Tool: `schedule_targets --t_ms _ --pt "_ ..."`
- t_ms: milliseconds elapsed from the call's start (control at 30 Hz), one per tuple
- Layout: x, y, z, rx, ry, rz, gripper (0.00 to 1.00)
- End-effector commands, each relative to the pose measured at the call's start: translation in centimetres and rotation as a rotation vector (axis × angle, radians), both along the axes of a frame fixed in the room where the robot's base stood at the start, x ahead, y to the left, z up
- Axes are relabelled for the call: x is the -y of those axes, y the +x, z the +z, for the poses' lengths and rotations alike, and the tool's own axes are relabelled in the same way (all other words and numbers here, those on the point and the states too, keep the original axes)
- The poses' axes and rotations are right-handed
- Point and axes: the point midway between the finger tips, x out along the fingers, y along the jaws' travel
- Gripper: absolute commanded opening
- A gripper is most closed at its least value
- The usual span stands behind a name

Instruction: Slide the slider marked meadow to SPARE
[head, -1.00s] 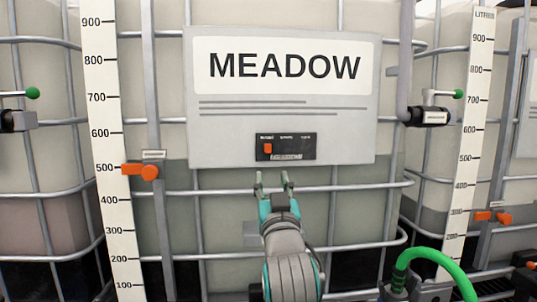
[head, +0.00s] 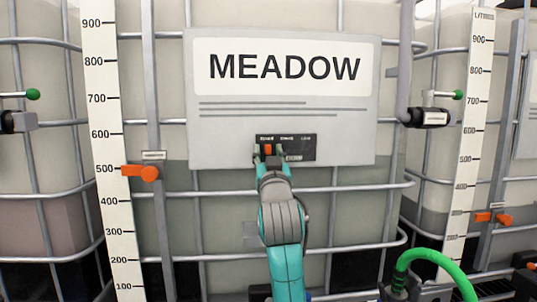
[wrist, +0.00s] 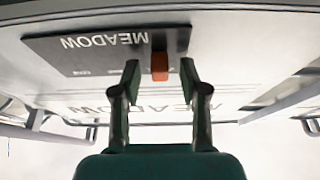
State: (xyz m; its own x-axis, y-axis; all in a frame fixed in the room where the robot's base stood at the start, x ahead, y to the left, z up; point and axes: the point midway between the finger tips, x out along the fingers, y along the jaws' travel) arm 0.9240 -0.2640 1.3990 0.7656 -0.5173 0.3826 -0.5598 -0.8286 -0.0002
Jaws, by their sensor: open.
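The meadow slider is a small orange knob (head: 268,149) at the left end of a dark plate (head: 302,147) low on the MEADOW sign (head: 345,120). The plate carries small labels along its top, too small to read surely. My gripper (head: 269,152) is in front of the plate's left part, its fingers open on either side of the knob. In the wrist view, upside down, the orange knob (wrist: 160,67) stands between the two open fingertips (wrist: 160,75), with a small gap on each side. The plate's lower left is partly hidden by my gripper.
Metal cage bars (head: 350,187) cross the tank below the sign. An orange lever (head: 141,171) sits to the left, a valve with a green-tipped handle (head: 432,113) to the right. A green hose (head: 440,258) loops at the lower right.

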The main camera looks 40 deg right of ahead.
Motion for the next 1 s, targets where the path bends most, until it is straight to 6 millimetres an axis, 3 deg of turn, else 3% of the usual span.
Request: schedule_targets --t_ms 200,400,667,1000 --pt "0.0 0.0 0.0 0.0 0.0 0.0 0.44" --pt "0.0 0.0 0.0 0.0 0.0 0.0 0.0" --pt "0.2 -0.1 0.0 0.0 0.0 -0.001 0.0" --pt "4.1 -2.7 0.0 0.0 0.0 -0.003 0.0"
